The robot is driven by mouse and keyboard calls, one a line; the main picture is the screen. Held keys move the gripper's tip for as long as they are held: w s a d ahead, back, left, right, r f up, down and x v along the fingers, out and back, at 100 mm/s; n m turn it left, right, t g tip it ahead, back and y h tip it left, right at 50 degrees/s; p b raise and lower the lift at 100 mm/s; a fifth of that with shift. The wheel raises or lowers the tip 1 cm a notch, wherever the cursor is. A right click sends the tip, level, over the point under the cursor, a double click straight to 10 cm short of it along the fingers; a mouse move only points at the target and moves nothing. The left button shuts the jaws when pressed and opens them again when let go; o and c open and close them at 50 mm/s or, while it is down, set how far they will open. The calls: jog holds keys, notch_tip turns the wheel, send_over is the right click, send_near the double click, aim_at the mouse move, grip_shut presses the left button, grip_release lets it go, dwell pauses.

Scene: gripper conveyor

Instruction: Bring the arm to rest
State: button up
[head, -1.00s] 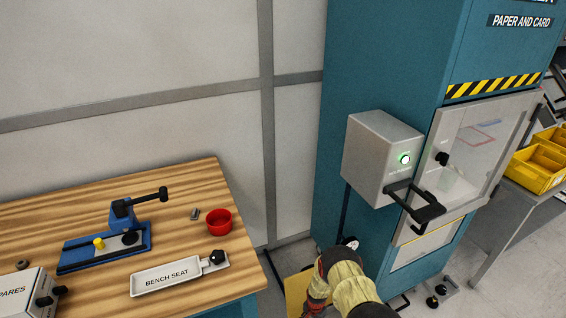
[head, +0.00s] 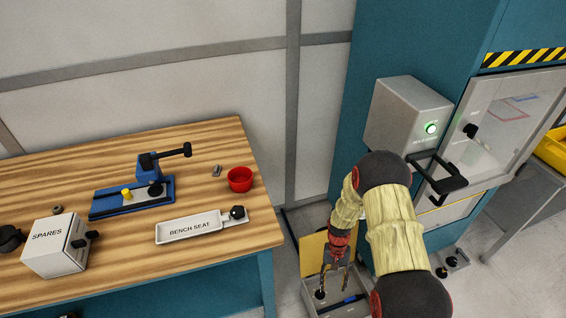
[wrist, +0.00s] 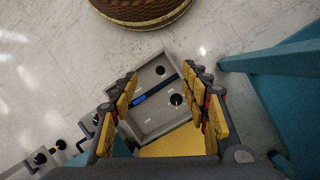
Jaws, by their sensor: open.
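My arm, in a pale yellow sleeve with dark red-ringed joints, reaches down in front of the blue machine in the head view. My gripper (head: 337,275) hangs at its end, above a grey tray (head: 312,311) low beside the machine. In the wrist view my gripper (wrist: 165,108) has its yellow-padded fingers spread wide, with nothing between them. Past the fingers, the grey tray (wrist: 150,125) shows black knobs and a dark strip with a blue part. I cannot tell the exact gap between fingers and tray.
The blue machine's black handle (head: 440,175) juts out near my arm. A brown round object (wrist: 140,10) lies on the floor.

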jog(key=s+r+n+t+p, duration=0.1)
jog(key=s+r, duration=0.1)
jog(key=r, duration=1.1)
jog(key=s+r+n+p, duration=0.1)
jog(key=s+r, duration=0.1)
jog(key=r, duration=1.1)
jog(key=s+r+t+p, duration=0.1)
jog(key=s+r+t, duration=0.2)
jog(key=r, duration=0.7)
jog(key=s+r+t+p, duration=0.1)
jog(key=s+r+t, duration=0.1)
jog(key=s+r, duration=0.4)
jog(key=s+r+t+p, duration=0.2)
jog(key=s+r, duration=0.3)
jog(key=r, duration=1.1)
jog(key=shift+s+n+t, duration=0.35)
jog(key=shift+n+t, duration=0.05)
jog(key=shift+t, duration=0.4)
jog(key=shift+r, duration=0.1)
jog(key=shift+c, duration=0.2)
